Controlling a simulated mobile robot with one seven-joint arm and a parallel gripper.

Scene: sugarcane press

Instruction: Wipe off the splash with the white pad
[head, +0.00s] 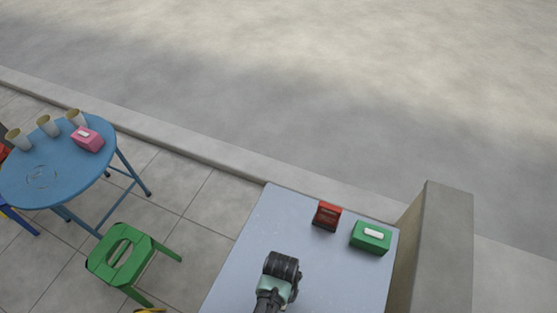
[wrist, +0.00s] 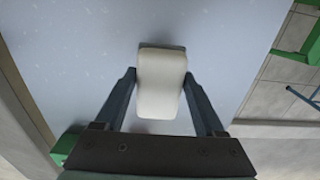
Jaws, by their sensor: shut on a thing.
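My gripper (wrist: 160,76) is shut on the white pad (wrist: 161,92), with one dark finger on each side of it in the wrist view. The pad is an off-white block with rounded edges and a greyer far end. Below it is the pale blue-grey tabletop (wrist: 90,45); I cannot tell whether the pad touches it. In the head view my gripper (head: 272,291) is above the near middle of this table (head: 270,225), and the arm hides the pad. I cannot make out a splash on the visible tabletop; part is hidden under my gripper.
A red holder (head: 327,216) and a green tissue box (head: 370,237) stand on the table's far right. A concrete post (head: 440,245) rises beyond its right edge. A green stool (head: 125,256) and a round blue table (head: 55,165) with cups (head: 47,125) are left.

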